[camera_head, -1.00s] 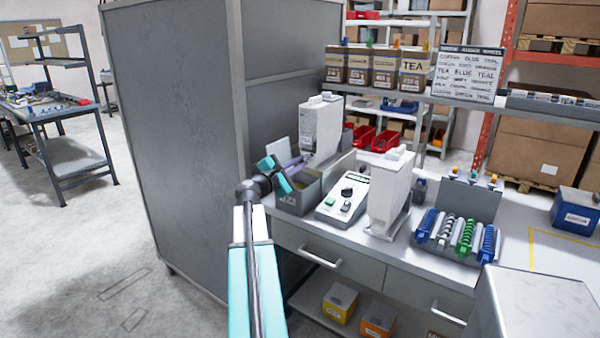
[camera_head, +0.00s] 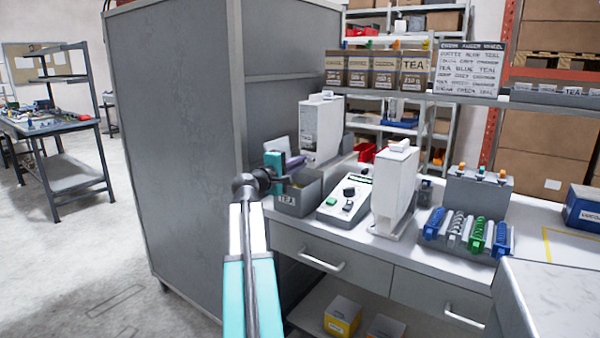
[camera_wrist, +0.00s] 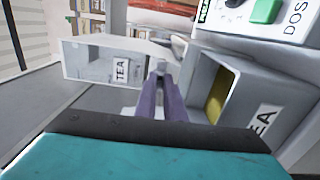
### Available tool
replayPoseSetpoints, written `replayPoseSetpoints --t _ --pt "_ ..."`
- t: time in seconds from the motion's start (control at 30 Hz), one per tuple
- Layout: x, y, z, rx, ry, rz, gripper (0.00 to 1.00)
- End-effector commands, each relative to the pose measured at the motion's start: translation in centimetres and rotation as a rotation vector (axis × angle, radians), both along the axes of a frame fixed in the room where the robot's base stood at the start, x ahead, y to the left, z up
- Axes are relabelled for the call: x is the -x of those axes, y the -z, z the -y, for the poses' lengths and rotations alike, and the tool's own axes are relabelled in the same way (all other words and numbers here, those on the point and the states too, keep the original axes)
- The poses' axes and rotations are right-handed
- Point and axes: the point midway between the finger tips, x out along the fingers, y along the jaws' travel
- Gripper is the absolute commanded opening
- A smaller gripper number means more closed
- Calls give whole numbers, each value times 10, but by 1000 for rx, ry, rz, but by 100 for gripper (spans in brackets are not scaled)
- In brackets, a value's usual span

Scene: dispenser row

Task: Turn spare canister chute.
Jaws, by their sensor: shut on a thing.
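A tall pale canister dispenser (camera_head: 321,130) stands at the back left of the counter, beside the grey cabinet. My gripper (camera_head: 296,161) is at its left side, above a grey bin labelled TEA (camera_head: 290,203). In the wrist view, my purple fingers (camera_wrist: 160,98) are close together on a pale part, apparently the chute (camera_wrist: 152,50); the fingers hide most of the contact. A second pale canister (camera_head: 395,185) stands farther right.
A control box with knobs (camera_head: 344,198) sits between the canisters. A rack of blue, grey and green augers (camera_head: 470,232) stands to the right. The tall grey cabinet (camera_head: 180,140) borders my arm on the left. A wheel sign (camera_head: 469,68) stands on the shelf.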

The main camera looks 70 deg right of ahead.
Motion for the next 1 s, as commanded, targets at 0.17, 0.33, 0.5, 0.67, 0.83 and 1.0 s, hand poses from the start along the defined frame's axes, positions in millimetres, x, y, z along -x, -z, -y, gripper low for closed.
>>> replayPoseSetpoints --t 0.17,0.33,0.5,0.67,0.83,1.0 --pt "0 6 1 35 1 128 0" --pt "0 6 1 69 2 254 0" --pt "0 6 1 98 2 367 0" --pt "0 5 0 120 2 449 0" --pt "0 4 0 134 2 503 0" --pt "0 4 0 139 2 527 0"
